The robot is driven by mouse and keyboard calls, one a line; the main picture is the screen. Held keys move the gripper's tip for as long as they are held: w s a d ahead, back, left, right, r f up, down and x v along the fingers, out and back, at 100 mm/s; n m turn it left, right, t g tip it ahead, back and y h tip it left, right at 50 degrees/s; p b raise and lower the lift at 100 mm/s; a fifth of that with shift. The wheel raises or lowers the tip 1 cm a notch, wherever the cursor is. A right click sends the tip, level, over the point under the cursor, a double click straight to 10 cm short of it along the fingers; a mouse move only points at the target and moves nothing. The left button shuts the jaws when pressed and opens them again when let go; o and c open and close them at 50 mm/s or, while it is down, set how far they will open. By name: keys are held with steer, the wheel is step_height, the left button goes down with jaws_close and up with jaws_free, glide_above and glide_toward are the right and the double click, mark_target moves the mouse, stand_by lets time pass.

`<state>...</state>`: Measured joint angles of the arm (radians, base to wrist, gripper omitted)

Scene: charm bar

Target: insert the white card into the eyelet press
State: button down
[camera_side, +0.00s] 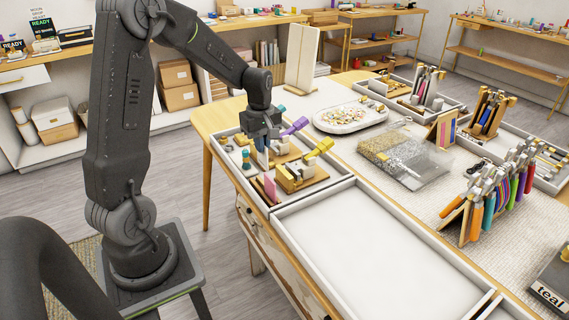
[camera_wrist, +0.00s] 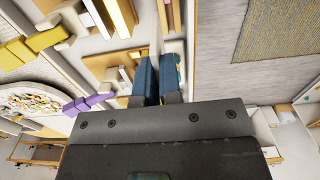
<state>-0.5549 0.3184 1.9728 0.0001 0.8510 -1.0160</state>
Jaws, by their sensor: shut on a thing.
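My gripper (camera_side: 263,156) is over the left part of a grey-rimmed tray, pointing down among small presses. One press has a purple lever (camera_side: 295,126), which also shows in the wrist view (camera_wrist: 88,103). Another has a yellow lever (camera_side: 319,149) and a wooden base (camera_side: 302,180). I cannot tell which is the eyelet press, or whether the card touches one.
An empty white tray (camera_side: 375,255) lies in front. A dish of beads (camera_side: 350,117) and a rack of coloured pliers (camera_side: 490,195) are to the right.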

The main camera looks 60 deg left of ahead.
step_height(320, 180, up, 4)
glide_above(303, 168)
steer(key=s+a, duration=0.2)
steer(key=s, duration=0.2)
steer(key=shift+d+r, duration=0.2)
steer(key=shift+d, duration=0.05)
steer(key=shift+f, duration=2.55)
steer(key=shift+f, duration=2.9)
stand_by(1.2)
